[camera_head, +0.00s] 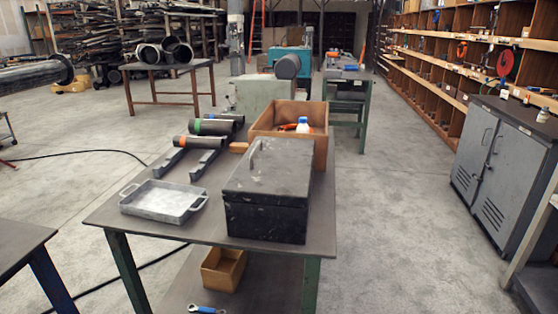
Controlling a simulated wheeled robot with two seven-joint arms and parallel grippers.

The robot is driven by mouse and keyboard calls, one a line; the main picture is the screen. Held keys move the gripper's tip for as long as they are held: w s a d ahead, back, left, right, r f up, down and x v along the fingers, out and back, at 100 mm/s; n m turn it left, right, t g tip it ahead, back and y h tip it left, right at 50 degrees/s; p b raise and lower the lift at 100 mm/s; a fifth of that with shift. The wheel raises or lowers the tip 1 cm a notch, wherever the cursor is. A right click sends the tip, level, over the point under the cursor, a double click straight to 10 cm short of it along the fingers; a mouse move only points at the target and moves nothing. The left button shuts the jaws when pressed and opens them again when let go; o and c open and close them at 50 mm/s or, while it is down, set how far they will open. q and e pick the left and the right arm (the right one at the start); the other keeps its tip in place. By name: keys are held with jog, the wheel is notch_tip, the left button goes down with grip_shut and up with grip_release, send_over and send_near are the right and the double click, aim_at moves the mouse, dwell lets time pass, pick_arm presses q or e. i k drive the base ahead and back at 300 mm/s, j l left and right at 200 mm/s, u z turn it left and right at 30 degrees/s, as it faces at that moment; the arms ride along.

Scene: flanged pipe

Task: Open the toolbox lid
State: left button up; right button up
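A black toolbox (267,196) stands on the near right part of the table (225,235). Its scuffed dark lid (272,165) is closed, with a small handle on top near the far left. No gripper or arm of mine is in the head view, so I cannot see where they are relative to the toolbox. The toolbox's far side is hidden.
A grey metal tray (163,202) lies left of the toolbox. A wooden box (318,138) with a white bottle stands right behind it. Dark pipes (205,142) rest on grey supports. Grey cabinets (499,165) stand at right. Open floor (385,235) separates them from the table.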

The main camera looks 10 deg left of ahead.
aim_at(273, 171)
jog(key=i+j+u, duration=0.4)
jog(key=i+u, duration=0.2)
jog(key=i, duration=0.2)
